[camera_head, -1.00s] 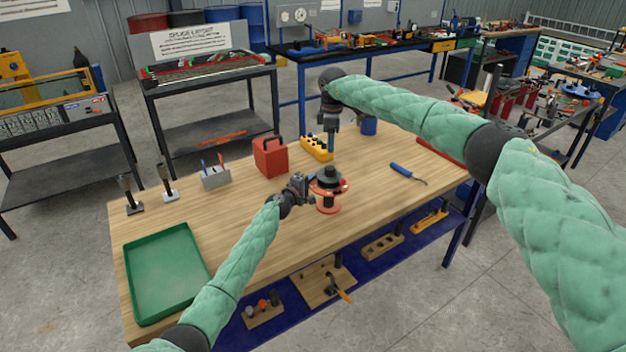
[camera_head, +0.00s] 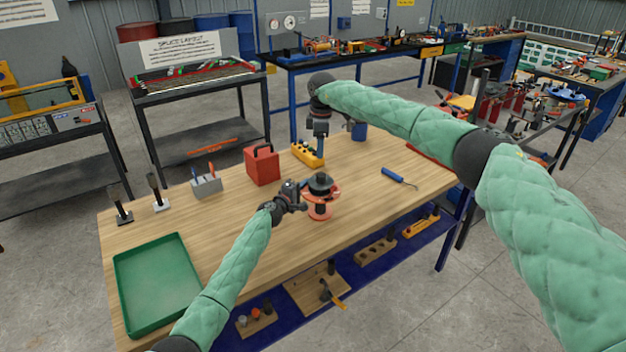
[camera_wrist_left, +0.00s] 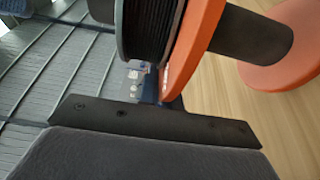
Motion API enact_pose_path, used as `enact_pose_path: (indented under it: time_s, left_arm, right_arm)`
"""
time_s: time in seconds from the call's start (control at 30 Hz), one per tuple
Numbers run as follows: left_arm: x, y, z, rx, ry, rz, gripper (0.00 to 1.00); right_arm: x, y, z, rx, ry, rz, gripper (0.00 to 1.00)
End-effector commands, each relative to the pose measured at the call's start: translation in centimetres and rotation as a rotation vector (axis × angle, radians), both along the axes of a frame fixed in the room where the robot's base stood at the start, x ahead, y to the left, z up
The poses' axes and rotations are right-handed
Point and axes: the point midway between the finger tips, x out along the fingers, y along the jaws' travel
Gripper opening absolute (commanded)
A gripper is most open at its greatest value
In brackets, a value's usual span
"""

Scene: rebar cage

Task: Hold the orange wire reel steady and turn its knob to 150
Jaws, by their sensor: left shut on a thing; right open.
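The orange wire reel (camera_head: 318,212) stands upright near the middle of the wooden bench, with a dark round knob (camera_head: 320,180) on top. The knob's marks are too small to read. My left gripper (camera_head: 304,193) is shut on the reel from its left side. In the left wrist view, the reel's orange flange (camera_wrist_left: 196,38) and dark ribbed drum (camera_wrist_left: 148,28) are close up, with a dark post and orange base at right. My right gripper (camera_head: 320,138) points down, open and empty, behind and above the reel, apart from it.
A red box (camera_head: 262,167), a yellow block (camera_head: 308,154) and a blue cup (camera_head: 359,132) stand behind the reel. A blue-handled tool (camera_head: 393,174) lies to its right. A green tray (camera_head: 157,285) is at front left.

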Motion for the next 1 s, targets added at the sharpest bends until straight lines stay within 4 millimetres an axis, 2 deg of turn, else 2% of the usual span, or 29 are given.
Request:
enact_pose_path:
  time_s: [0.27,1.0]
  left_arm:
    - [-0.1,0.0,-0.4,0.002,0.005,-0.001,0.00]
    - [-0.2,0.0,-0.5,0.002,0.006,-0.001,0.00]
  right_arm:
    - [0.0,0.1,0.3,0.001,-0.008,0.309,0.54]
    - [0.0,0.0,1.0,-0.006,-0.035,1.351,0.54]
